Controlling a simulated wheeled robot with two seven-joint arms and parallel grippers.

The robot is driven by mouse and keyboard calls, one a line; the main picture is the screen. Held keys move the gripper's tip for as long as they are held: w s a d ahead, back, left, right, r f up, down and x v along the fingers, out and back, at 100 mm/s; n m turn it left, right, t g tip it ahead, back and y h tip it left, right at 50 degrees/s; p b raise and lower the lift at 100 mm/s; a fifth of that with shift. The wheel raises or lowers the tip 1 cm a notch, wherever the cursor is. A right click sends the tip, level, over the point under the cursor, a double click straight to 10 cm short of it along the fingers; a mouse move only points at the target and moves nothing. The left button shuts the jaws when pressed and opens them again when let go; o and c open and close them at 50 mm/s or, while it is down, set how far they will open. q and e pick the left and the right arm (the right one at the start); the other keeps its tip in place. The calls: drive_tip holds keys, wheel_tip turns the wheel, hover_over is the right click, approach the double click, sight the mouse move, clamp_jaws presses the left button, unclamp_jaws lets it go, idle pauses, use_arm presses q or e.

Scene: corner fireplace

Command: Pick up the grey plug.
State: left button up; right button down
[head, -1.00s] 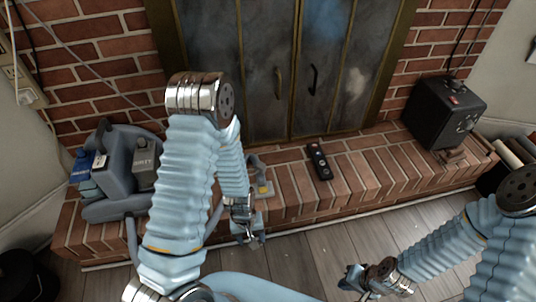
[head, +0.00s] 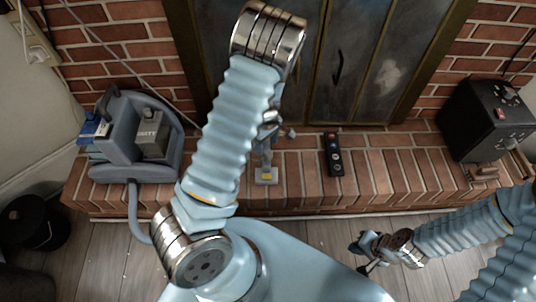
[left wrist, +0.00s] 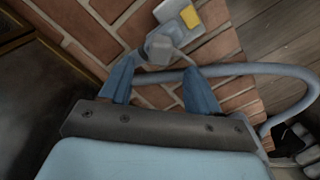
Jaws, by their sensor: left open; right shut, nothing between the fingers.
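A grey piece with a yellow patch lies on the brick hearth in the head view (head: 266,176); it also shows in the left wrist view (left wrist: 163,45), joined to a grey hose. I cannot tell whether this is the grey plug. My left gripper (head: 268,145) is over the hearth, partly hidden behind my own arm. In the left wrist view its blue fingers (left wrist: 160,72) are open and point at the grey piece, which lies at and just beyond the gap between the tips. Contact cannot be told. My right gripper (head: 361,246) is shut and empty above the floor.
A grey cleaning machine (head: 122,150) with a hose stands on the hearth at left. A black remote (head: 333,155) lies right of the grey piece. A black box heater (head: 488,118) stands at right. Fireplace doors (head: 350,65) rise behind. A wall outlet (head: 32,45) is at far left.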

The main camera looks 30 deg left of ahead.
sight(268, 151)
use_arm(q)
drive_tip(key=f, duration=0.5)
drive_tip(key=shift+d+f, duration=0.15)
drive_tip(key=shift+d, duration=0.1)
drive_tip(key=c, duration=1.1)
drive_tip(key=shift+c, duration=0.2)
